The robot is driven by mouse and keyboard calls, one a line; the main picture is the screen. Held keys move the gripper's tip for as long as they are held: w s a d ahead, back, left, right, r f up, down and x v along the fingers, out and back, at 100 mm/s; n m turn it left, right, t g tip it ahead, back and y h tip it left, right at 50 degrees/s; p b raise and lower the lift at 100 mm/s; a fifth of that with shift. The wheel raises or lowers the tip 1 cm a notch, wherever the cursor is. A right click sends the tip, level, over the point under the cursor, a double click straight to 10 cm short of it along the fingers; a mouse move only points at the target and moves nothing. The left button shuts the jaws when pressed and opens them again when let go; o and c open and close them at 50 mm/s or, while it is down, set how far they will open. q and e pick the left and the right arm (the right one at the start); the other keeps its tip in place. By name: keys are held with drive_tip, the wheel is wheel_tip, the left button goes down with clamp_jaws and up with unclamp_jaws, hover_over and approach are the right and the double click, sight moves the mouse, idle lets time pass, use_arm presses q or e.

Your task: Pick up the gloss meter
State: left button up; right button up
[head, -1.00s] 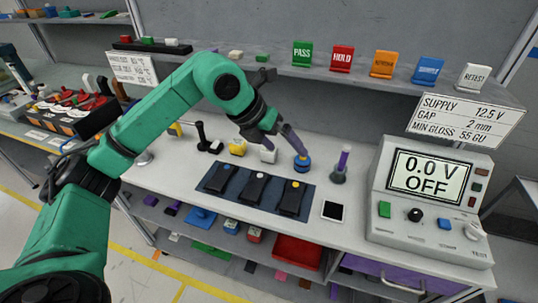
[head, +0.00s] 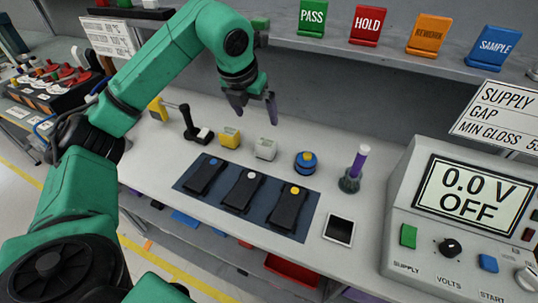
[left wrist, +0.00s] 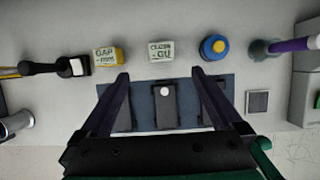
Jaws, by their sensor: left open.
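A small white block (head: 265,149) stands on the bench behind a dark mat. In the left wrist view this white block (left wrist: 162,50) bears a label ending in "GU", so I take it as the gloss meter. My left gripper (head: 256,108) is open and empty, held above and behind the block, fingers pointing down. In the left wrist view the open fingers (left wrist: 160,77) spread over the mat, with the block just beyond and between their tips. My right gripper is not in view.
A yellow block (head: 230,138) labelled "GAP mm" stands left of the white one, and a blue-yellow round knob (head: 305,163) right of it. The dark mat (head: 262,228) holds three black devices.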

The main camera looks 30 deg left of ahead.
sight(265, 144)
use_arm(q)
drive_tip(key=p+x, duration=0.1)
drive_tip(key=x, duration=0.4)
drive_tip(key=p+x, duration=0.1)
drive_tip(key=x, duration=0.4)
drive_tip(key=s+p+x, duration=0.1)
drive_tip(key=x, duration=0.5)
drive_tip(key=shift+s+d+f, duration=0.1)
drive_tip(key=shift+f, duration=0.2)
drive_tip(key=shift+w+f, duration=0.2)
drive_tip(key=shift+f, duration=0.2)
drive_tip(key=c, duration=1.5)
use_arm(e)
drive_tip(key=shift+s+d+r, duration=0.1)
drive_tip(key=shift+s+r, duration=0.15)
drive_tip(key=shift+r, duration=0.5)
